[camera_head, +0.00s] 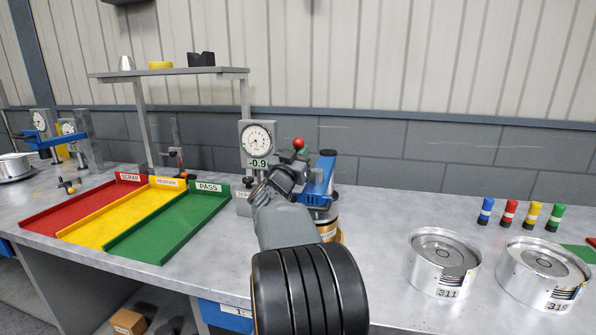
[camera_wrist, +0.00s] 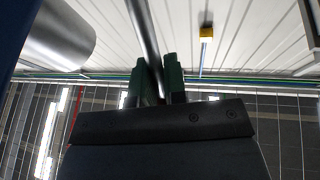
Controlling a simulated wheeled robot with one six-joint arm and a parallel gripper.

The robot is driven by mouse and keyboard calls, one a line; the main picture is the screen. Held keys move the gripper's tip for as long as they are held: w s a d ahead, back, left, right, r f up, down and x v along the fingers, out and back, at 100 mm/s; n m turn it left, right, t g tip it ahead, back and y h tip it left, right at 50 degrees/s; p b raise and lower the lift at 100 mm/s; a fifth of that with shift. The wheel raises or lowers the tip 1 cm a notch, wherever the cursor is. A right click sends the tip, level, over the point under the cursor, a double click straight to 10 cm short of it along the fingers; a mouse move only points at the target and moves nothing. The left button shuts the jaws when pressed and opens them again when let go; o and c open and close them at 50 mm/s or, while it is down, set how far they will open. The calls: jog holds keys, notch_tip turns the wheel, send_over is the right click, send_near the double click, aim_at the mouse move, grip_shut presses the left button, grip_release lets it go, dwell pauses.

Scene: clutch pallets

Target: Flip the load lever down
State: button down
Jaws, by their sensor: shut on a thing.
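The load lever has a red ball knob (camera_head: 299,143) that stands up beside the dial gauge (camera_head: 257,136), whose display reads -0.9. My gripper (camera_head: 275,182) is at the lever below the knob, in front of the blue test fixture (camera_head: 321,180). In the wrist view, the two dark green fingers of my gripper (camera_wrist: 158,82) are shut on a grey rod (camera_wrist: 148,40), the lever's shaft.
Red scrap (camera_head: 85,203), yellow rework (camera_head: 128,212) and green pass (camera_head: 172,226) trays lie left of the fixture. Metal clutch parts 311 (camera_head: 440,258) and 319 (camera_head: 538,270) stand at the right, with several coloured markers (camera_head: 508,212) behind. A shelf (camera_head: 170,72) stands at the back left.

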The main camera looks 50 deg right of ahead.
jog(key=a+h+b, duration=0.1)
jog(key=b, duration=0.1)
jog(key=h+b, duration=0.1)
jog(key=b, duration=0.1)
jog(key=shift+s+a+r+m, duration=0.1)
jog(key=shift+s+a+m, duration=0.25)
jog(key=shift+s+m, duration=0.05)
jog(key=c, duration=1.3)
grip_release()
jog(key=shift+o, duration=0.6)
jog(key=b+v, duration=0.1)
jog(key=v, duration=1.3)
